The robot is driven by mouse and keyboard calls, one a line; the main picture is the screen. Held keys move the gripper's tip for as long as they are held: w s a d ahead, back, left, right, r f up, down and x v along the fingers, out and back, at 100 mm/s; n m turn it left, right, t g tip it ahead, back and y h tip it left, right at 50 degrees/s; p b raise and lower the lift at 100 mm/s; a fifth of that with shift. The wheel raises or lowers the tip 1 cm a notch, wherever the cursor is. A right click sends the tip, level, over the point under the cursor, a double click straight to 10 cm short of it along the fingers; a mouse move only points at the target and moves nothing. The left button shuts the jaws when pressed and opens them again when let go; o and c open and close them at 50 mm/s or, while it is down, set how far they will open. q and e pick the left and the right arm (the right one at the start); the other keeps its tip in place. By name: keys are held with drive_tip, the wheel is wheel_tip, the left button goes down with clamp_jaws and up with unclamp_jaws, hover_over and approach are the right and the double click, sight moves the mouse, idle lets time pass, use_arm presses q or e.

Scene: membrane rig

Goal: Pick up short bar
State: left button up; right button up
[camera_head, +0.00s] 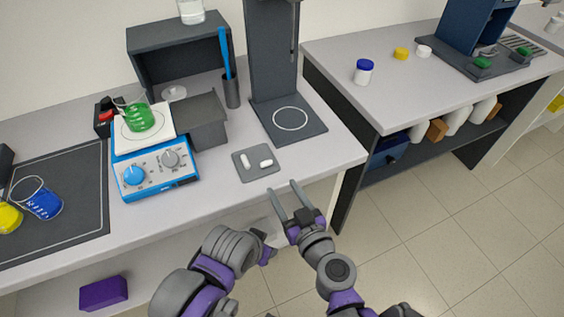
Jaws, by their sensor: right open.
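Two small white bars lie apart on a dark grey pad (244,174) near the front edge of the left bench. The left bar (245,161) points away from me, and the right bar (266,163) lies more sideways. They look close in length, so I cannot tell surely which is the short one. My right gripper (282,188) is open and empty. Its fingertips are at the bench's front edge, just in front and to the right of the pad. My left arm's end (265,249) is beside it, lower left; its jaws are not clear.
A blue hotplate (157,177) with a green-filled flask (139,117) stands left of the pad. A gap separates the right-hand bench (400,109).

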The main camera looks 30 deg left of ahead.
sight(267, 164)
drive_tip(key=x, duration=0.4)
drive_tip(key=shift+a+f, duration=0.15)
drive_tip(key=shift+a, duration=0.05)
drive_tip(key=x, duration=0.3)
drive_tip(key=b+x, duration=0.1)
drive_tip(key=x, duration=0.1)
drive_tip(key=shift+w+a+f, duration=0.15)
drive_tip(key=shift+w+f, duration=0.05)
drive_tip(key=shift+f, duration=0.1)
clamp_jaws()
